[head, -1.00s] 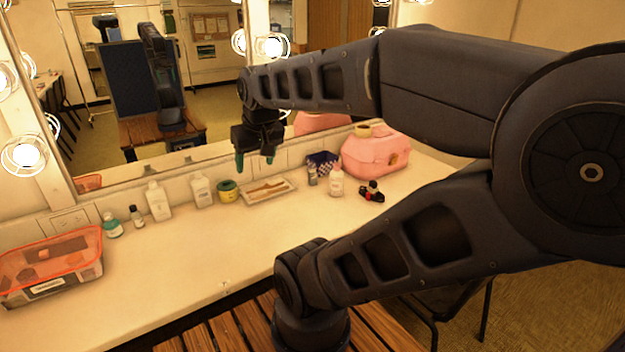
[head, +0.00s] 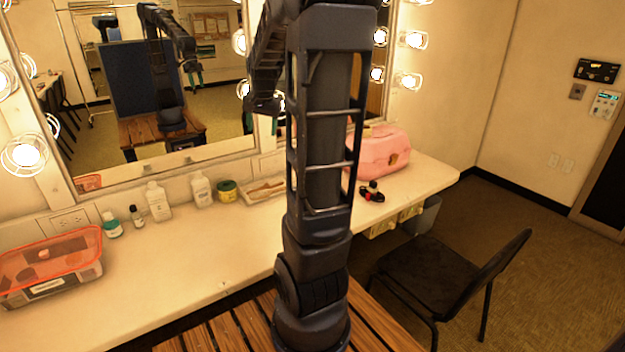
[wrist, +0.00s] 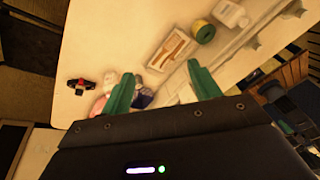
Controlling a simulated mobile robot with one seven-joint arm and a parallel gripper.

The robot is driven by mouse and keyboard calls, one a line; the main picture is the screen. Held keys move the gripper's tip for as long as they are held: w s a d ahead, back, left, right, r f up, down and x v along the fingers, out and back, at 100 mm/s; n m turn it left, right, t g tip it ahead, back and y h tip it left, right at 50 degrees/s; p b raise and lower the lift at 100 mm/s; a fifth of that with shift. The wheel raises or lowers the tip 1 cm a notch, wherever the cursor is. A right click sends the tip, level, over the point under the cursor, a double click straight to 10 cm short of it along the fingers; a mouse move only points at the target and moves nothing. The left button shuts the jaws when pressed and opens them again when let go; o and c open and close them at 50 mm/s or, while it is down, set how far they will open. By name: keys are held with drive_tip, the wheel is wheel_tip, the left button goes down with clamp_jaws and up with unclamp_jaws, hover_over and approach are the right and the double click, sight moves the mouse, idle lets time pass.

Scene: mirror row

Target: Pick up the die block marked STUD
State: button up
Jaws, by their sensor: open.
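No block with a readable STUD marking shows in either view.
The counter (head: 190,262) has clear room in front. Along the mirror (head: 215,110) stand white bottles (head: 158,202), a yellow-green jar (head: 227,190) and a tray (head: 262,190). A pink case (head: 385,152) is at right, an orange-lidded box (head: 50,262) at left.

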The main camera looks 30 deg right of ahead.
drive_tip(key=w+d+f+m+g+h, duration=0.1)
drive_tip(key=w+d+f+m, duration=0.5)
drive_tip(key=w+d+f, duration=0.85)
drive_tip(key=w+d+f+m, duration=0.1)
drive_tip(key=w+d+f, duration=0.1)
drive_tip(key=d+f, duration=0.3)
drive_tip(key=w+d+f+m+g+h, duration=0.1)
drive_tip(key=w+d+f+m, duration=0.1)
drive_tip(key=d+f, duration=0.4)
drive_tip(key=w+d+f+m+g+h, duration=0.1)
drive_tip(key=w+d+f+m, duration=0.1)
drive_tip(key=d+f, duration=0.4)
drive_tip(key=shift+d+f, duration=0.15)
drive_tip(key=shift+d, duration=0.6)
drive_tip(key=shift+d+f+m+g, duration=0.15)
drive_tip(key=shift+f+m+g, duration=0.15)
drive_tip(key=shift+f, duration=0.05)
drive_tip(key=shift+a+f, duration=0.55)
drive_tip(key=shift+a, duration=0.05)
drive_tip(key=shift+x, duration=3.55)
drive_tip(key=shift+w, duration=0.1)
drive_tip(key=c, duration=1.2)
drive_tip(key=shift+r, duration=0.15)
